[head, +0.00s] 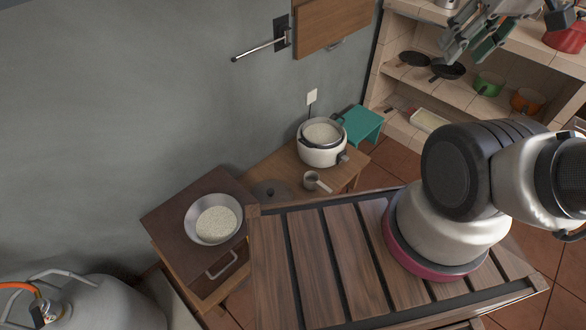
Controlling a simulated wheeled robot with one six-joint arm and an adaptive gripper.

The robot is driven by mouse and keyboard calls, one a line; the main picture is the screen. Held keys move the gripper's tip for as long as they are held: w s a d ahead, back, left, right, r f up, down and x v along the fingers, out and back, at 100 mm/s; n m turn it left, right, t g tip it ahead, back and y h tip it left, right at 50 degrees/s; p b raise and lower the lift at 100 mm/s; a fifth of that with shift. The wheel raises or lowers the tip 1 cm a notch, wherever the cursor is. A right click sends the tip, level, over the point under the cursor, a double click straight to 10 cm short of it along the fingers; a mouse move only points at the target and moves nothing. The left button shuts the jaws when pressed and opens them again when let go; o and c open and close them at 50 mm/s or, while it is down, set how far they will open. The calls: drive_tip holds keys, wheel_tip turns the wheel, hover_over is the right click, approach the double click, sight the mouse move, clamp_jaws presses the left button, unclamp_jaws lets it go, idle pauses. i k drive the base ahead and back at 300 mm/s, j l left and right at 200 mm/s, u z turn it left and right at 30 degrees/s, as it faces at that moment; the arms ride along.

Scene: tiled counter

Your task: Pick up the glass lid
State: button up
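What looks like the glass lid (272,192) lies flat on the small wooden table (345,183), left of the rice cooker. It shows as a dark, see-through disc with a small knob, and its lower part is close to the slatted wooden top's edge. My gripper (474,48) is at the top right, high up and far from the lid, in front of the shelves. Its fingers appear apart with nothing between them. Part of the gripper is cut off by the top edge.
A white rice cooker (322,153) holding rice and a small metal cup (317,183) stand right of the lid. A bowl of rice (213,220) sits on a dark cabinet to the left. A slatted wooden top (310,262) fills the front. A wall rod (258,49) juts out above.

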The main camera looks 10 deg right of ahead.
sight(272, 192)
drive_tip(key=l+u, duration=0.1)
drive_tip(key=u, duration=0.25)
drive_tip(key=l+u, duration=0.1)
drive_tip(key=u, duration=0.3)
drive_tip(key=l+u, duration=0.1)
drive_tip(key=u, duration=0.25)
drive_tip(key=l+u, duration=0.4)
drive_tip(key=l, duration=0.15)
drive_tip(key=k+l+u, duration=0.15)
drive_tip(key=l+u, duration=0.25)
drive_tip(key=l, duration=1.1)
drive_tip(key=i, duration=0.2)
drive_tip(key=u, duration=0.05)
